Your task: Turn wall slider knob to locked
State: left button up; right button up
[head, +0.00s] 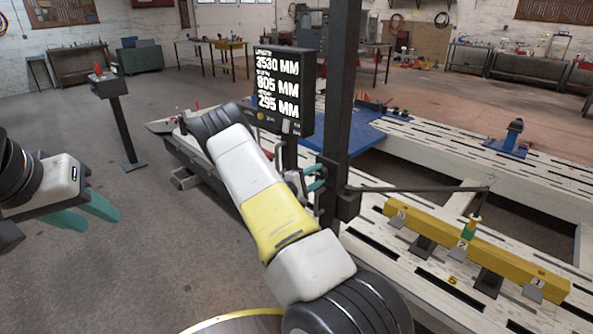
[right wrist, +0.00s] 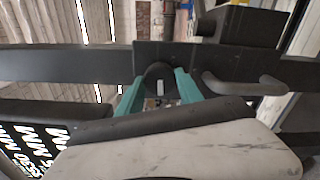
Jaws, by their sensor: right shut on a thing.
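The dark upright post (head: 340,90) stands near the middle of the head view, with a dark slider block (head: 342,202) on it. The round black knob (right wrist: 158,76) shows in the right wrist view, with a small pale mark on it. My right gripper (head: 314,180) is at the post, mostly behind my right arm in the head view. In the right wrist view my right gripper (right wrist: 160,88) is shut on the knob, one teal finger on each side. My left gripper (head: 92,213) is open and empty at the far left, away from the post.
A black display (head: 283,90) beside the post reads 3530, 805 and 295 MM. A thin arm (head: 420,189) reaches right from the slider block over a yellow beam (head: 480,250) on the pale bench (head: 440,150). A curved black handle (right wrist: 245,86) sits beside the knob.

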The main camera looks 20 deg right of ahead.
jog(key=shift+m, duration=0.5)
jog(key=o, duration=1.4)
jog(key=v, duration=0.8)
